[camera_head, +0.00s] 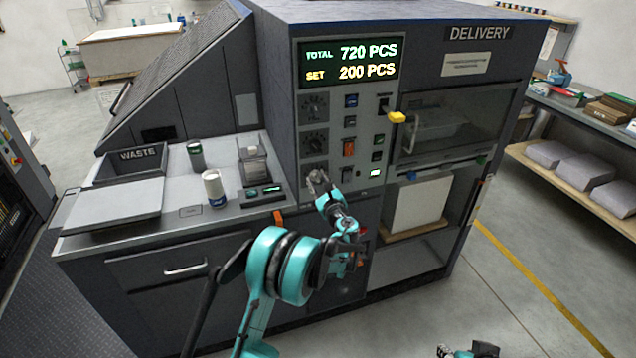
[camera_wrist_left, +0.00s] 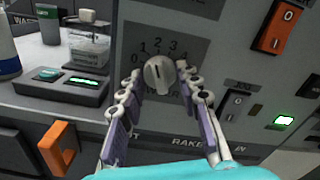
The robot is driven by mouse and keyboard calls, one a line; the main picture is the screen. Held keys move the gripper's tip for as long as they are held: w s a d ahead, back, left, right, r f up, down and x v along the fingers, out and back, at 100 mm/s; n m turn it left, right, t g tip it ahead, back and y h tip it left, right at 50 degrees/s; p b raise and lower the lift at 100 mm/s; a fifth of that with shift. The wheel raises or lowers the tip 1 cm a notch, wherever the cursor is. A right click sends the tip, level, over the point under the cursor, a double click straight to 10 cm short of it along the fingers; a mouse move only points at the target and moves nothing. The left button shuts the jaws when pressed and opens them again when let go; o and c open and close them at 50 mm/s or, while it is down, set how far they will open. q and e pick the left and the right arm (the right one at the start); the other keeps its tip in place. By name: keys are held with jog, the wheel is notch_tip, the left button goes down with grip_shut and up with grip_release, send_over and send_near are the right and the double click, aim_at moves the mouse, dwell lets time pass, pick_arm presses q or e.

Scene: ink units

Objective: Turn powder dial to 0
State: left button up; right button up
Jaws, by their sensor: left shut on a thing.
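The dial my left gripper holds is a round pale knob (camera_wrist_left: 159,74) on a dark plate with numbers from 0 up around its top. Its mark points roughly upward, near 2. In the head view this dial (camera_head: 314,172) is the lowest of three on the grey control panel. My left gripper (camera_head: 319,185) reaches it from below. In the wrist view its two fingers (camera_wrist_left: 159,78) are shut on the knob, one at each side. Part of my right arm (camera_head: 470,351) shows at the bottom edge; its fingers cannot be made out clearly.
Two more dials (camera_head: 315,140) sit above. Buttons, an orange rocker switch (camera_head: 348,148) and a yellow handle (camera_head: 397,117) are to the right. A white-and-blue container (camera_head: 214,188) and a small scale-like unit (camera_head: 262,192) stand on the left counter. An orange handle (camera_wrist_left: 57,145) juts below it.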

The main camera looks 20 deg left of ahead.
pick_arm(q)
jog(key=n+b, duration=0.1)
jog(key=n, duration=0.4)
jog(key=shift+n, duration=0.3)
jog(key=shift+n+b, duration=0.6)
jog(key=shift+n, duration=1.6)
jog(key=o, duration=1.2)
jog(key=shift+c, duration=0.2)
jog(key=shift+s+d, duration=0.1)
jog(key=v, duration=1.1)
jog(key=shift+s+d, duration=0.25)
jog(key=shift+s, duration=0.05)
